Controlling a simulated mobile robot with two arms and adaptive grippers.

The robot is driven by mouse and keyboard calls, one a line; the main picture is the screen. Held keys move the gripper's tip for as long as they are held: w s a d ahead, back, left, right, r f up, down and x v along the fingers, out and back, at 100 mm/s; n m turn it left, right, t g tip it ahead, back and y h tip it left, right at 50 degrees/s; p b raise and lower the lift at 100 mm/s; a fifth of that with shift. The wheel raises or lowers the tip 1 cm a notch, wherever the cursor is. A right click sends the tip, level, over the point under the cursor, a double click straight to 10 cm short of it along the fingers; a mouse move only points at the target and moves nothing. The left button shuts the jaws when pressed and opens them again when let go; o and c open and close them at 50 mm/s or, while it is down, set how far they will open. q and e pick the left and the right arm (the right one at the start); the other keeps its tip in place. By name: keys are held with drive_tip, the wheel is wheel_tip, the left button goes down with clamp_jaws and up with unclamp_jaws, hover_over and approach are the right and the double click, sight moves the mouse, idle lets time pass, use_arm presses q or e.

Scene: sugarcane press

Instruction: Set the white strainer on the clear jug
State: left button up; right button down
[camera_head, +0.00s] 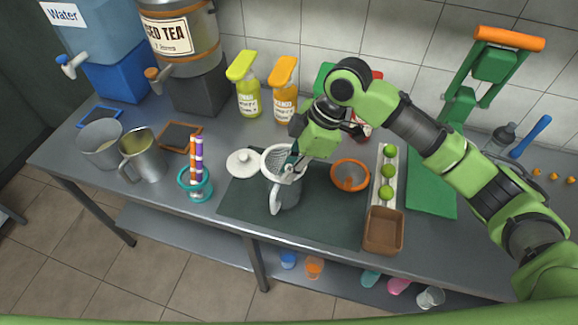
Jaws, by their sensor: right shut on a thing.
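The white strainer (270,153) is a round mesh bowl with a white rim, near the middle of the counter. My right gripper (291,168) reaches in from the upper right and is shut on the strainer at its right side, hiding part of it. My left gripper is not in view.
Green limes (388,172) and a brown box (383,232) are further right. The dark mat (320,222) is bare in front.

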drive_tip(key=shift+f, duration=0.2)
drive_tip(key=c, duration=1.9)
unclamp_jaws()
drive_tip(key=o, duration=0.4)
drive_tip(key=shift+o, duration=0.2)
drive_tip(key=shift+r, duration=0.15)
wheel_tip(320, 180, up, 7)
drive_tip(key=p, duration=0.8)
